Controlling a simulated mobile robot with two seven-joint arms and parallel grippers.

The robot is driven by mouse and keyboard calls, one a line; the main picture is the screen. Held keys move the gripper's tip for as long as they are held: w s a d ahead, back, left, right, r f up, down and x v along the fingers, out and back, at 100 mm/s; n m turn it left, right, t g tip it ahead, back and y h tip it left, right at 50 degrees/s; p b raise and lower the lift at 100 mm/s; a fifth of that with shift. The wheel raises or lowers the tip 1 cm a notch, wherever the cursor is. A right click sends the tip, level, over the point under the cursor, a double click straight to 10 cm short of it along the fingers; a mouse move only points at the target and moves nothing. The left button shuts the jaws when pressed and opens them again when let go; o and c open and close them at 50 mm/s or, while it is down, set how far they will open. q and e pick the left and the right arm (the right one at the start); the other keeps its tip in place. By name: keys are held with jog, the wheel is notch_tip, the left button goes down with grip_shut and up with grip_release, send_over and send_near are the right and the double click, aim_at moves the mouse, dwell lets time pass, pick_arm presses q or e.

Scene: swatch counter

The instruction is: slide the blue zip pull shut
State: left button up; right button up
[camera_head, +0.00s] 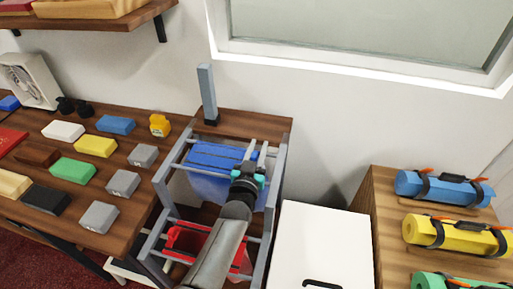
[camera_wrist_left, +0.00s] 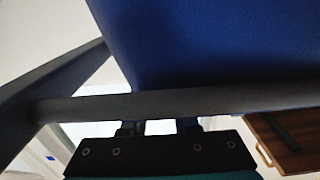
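The blue zip pull cannot be picked out in either view. A blue fabric piece (camera_head: 212,157) hangs in the upper part of a grey metal frame (camera_head: 275,190), and a large blue surface (camera_wrist_left: 215,45) fills the top of the left wrist view. My left gripper (camera_head: 256,149) is over the right part of the blue piece, its two fingers apart with nothing seen between them. In the left wrist view a dark bar (camera_wrist_left: 220,102) crosses in front of the fingers and hides their tips. My right gripper is not in view.
A red piece (camera_head: 185,238) hangs lower in the frame. A grey post (camera_head: 207,92) stands behind it. Several coloured blocks lie on the wooden table (camera_head: 140,205) at left. A white cabinet (camera_head: 325,240) and a wooden stand with strapped rolls (camera_head: 445,190) are at right.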

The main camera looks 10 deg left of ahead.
pick_arm(q)
jog(key=o, duration=0.3)
jog(key=shift+d, duration=0.2)
jog(key=shift+o, duration=0.3)
jog(key=shift+a, duration=0.1)
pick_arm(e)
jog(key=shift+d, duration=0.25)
pick_arm(q)
jog(key=shift+s, duration=0.1)
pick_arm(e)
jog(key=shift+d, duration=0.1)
pick_arm(q)
jog(key=s+p, duration=0.2)
jog(key=s, duration=1.3)
jog(key=shift+a, duration=0.4)
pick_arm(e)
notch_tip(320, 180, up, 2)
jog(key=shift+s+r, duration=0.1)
pick_arm(q)
jog(key=shift+f, duration=0.1)
